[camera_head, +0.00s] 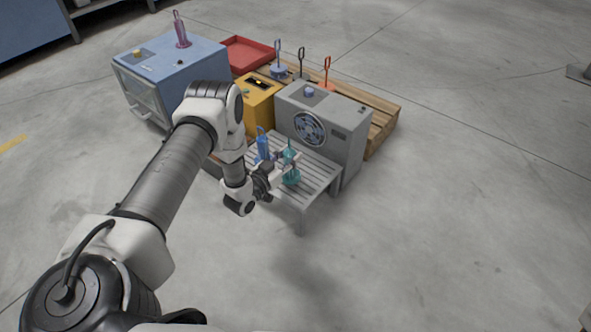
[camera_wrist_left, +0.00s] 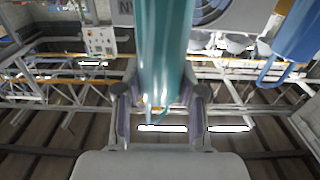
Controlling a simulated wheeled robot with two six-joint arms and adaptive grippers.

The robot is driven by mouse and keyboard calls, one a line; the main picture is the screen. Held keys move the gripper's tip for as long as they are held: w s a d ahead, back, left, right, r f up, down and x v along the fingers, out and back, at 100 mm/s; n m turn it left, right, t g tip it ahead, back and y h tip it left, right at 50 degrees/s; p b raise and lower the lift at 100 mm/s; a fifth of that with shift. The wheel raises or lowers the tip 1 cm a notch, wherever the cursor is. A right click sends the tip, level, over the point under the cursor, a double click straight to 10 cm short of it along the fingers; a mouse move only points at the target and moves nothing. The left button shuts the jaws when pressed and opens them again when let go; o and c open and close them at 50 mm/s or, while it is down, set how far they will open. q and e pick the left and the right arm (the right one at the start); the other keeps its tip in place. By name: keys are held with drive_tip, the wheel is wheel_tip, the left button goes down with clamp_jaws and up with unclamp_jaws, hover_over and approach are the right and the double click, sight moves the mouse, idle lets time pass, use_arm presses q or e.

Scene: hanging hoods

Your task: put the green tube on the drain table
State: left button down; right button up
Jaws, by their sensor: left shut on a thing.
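The green tube (camera_head: 291,176) is teal and glossy. It is upright at the drain table in the head view, and I cannot tell whether its bottom touches the slats. My left gripper (camera_head: 284,166) is shut on it. In the left wrist view the tube (camera_wrist_left: 166,50) rises between the two fingers (camera_wrist_left: 160,108) and fills the top middle. The drain table (camera_head: 303,205) is a low grey slatted stand in front of the grey machine. My right gripper is not in view.
A blue tube (camera_head: 262,146) with a hook stands on the drain table, left of the green one. Behind are a grey fan box (camera_head: 345,125), a yellow box (camera_head: 262,105), a blue cabinet (camera_head: 190,70) and a red tray (camera_head: 247,52).

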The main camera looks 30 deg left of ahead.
use_arm(q)
drive_tip(key=shift+w+d+f, duration=0.15)
drive_tip(key=shift+w, duration=0.35)
drive_tip(key=shift+w+d+f, duration=0.1)
drive_tip(key=shift+w, duration=0.35)
drive_tip(key=shift+w+d+f+b, duration=0.15)
drive_tip(key=shift+w+b, duration=0.1)
drive_tip(key=shift+b, duration=0.2)
wheel_tip(320, 180, down, 3)
drive_tip(key=shift+f+b, duration=0.15)
drive_tip(key=shift+b, duration=1.1)
drive_tip(key=shift+r, duration=0.25)
drive_tip(key=shift+f, duration=0.15)
drive_tip(key=c, duration=0.7)
unclamp_jaws()
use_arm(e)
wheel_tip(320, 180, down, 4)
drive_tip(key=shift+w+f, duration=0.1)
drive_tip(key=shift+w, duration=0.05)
